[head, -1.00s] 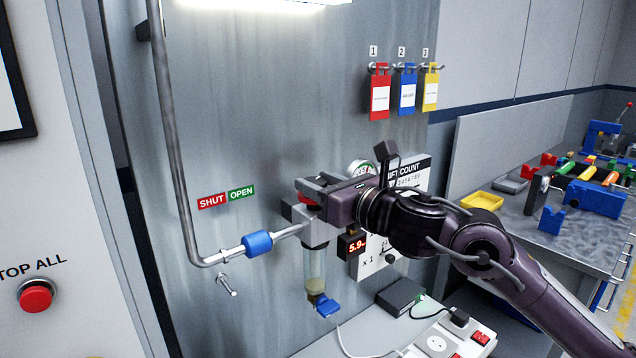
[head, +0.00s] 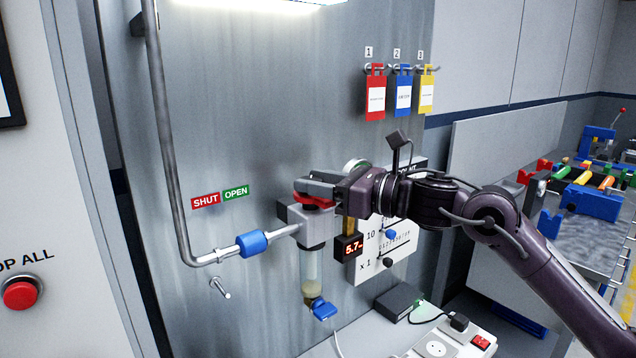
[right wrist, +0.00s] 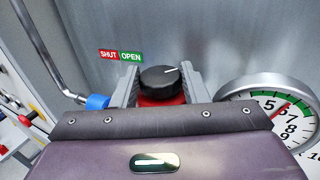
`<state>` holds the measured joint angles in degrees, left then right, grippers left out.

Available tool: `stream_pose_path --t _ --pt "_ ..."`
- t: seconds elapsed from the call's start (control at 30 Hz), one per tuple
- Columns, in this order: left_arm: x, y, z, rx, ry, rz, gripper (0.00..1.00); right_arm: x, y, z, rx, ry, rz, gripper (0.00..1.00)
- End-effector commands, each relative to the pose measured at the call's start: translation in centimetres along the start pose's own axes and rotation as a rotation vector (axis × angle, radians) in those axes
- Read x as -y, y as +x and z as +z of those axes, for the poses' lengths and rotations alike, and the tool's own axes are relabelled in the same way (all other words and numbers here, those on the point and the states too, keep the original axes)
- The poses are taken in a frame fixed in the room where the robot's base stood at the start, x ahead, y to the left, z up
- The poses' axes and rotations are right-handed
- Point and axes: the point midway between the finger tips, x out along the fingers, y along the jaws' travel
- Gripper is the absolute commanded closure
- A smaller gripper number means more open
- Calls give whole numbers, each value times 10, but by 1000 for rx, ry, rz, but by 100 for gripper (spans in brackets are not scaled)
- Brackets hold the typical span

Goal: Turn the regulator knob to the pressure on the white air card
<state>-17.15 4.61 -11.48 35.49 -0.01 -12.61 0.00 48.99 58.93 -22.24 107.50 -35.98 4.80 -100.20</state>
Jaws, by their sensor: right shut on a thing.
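The regulator (head: 305,229) hangs on the grey wall panel with a clear bowl (head: 311,266) below it. Its knob (right wrist: 159,79) has a black top with a white line, above a red collar (head: 315,199). My right gripper (head: 320,188) is shut on the knob, one finger on each side in the right wrist view. The small display (head: 351,246) beside the regulator reads about 5.7. The round gauge (right wrist: 272,112) has a red needle between 5 and 7. I cannot pick out the white air card. My left gripper is out of view.
A white count board (head: 400,262) stands behind my right wrist. Red, blue and yellow tags (head: 403,92) hang above. A power strip (head: 440,345) lies below.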

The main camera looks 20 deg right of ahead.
Motion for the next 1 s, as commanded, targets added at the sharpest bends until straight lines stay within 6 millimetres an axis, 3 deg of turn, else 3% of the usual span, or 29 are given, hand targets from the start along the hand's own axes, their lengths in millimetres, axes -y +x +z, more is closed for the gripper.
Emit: stream_pose_path --t 0.13,0.17,0.3,1.0 --pt "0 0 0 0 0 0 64 0 0 2 3 -1 -2 83" --pt "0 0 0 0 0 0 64 1 0 2 3 -1 -2 57" --pt "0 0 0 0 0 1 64 1 0 1 3 -1 -4 39" --pt "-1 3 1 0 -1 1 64 4 -3 0 2 -1 -10 38"
